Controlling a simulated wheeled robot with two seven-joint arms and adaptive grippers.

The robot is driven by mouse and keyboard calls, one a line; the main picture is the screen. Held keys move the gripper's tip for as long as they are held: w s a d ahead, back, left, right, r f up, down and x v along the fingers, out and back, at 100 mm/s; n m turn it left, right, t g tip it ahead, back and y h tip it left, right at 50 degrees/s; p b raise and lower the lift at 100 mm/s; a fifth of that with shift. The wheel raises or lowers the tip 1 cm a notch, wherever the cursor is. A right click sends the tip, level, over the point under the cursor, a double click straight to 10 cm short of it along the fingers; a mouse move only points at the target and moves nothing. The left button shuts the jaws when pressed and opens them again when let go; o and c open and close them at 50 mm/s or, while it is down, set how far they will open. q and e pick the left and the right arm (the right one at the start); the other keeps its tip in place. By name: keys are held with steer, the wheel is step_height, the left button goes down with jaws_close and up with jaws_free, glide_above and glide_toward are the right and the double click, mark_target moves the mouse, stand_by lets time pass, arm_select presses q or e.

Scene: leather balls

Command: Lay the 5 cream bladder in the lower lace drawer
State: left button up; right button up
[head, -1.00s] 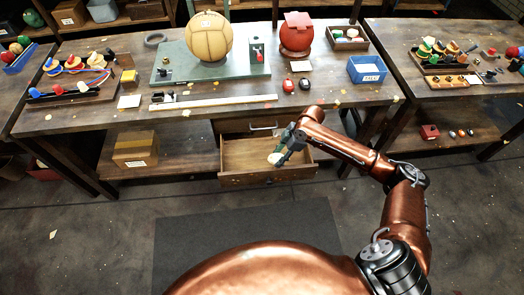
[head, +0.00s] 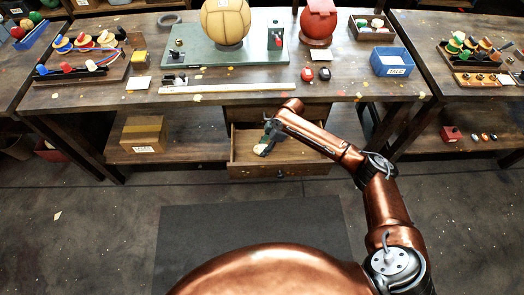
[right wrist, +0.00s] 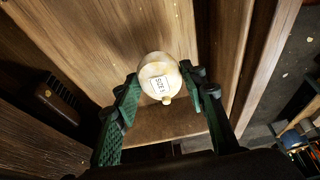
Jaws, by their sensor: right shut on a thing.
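The cream bladder (right wrist: 157,72) is a small round cream ball with a white label reading "SIZE 5" in the right wrist view. My right gripper (right wrist: 160,92) is shut on it, with a green finger on each side. In the head view the right gripper (head: 266,142) holds the bladder (head: 261,149) over the open lower drawer (head: 232,154), inside its outline. I cannot tell whether the bladder touches the drawer floor. The drawer is wooden, pulled out under the middle bench, and looks otherwise empty. My left gripper is not in view.
The bench (head: 130,100) above the drawer carries a tan ball (head: 226,20), a red ball (head: 318,22) and a blue bin (head: 392,62). A cardboard box (head: 143,134) stands on the shelf left of the drawer. The floor before the drawer is clear.

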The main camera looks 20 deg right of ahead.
steer(key=shift+w+a+f, duration=0.2)
steer(key=shift+f, duration=0.15)
step_height(320, 180, down, 3)
steer(key=shift+w+a+f+b, duration=0.1)
steer(key=shift+f+b, duration=0.1)
steer(key=shift+b, duration=0.6)
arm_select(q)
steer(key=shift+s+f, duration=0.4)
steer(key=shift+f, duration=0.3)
arm_select(e)
steer(key=shift+r, duration=0.15)
steer(key=o, duration=1.2)
steer(key=shift+c, duration=0.2)
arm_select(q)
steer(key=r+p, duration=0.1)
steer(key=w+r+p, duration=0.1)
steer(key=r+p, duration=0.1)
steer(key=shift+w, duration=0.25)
arm_select(e)
steer(key=v, duration=1.2)
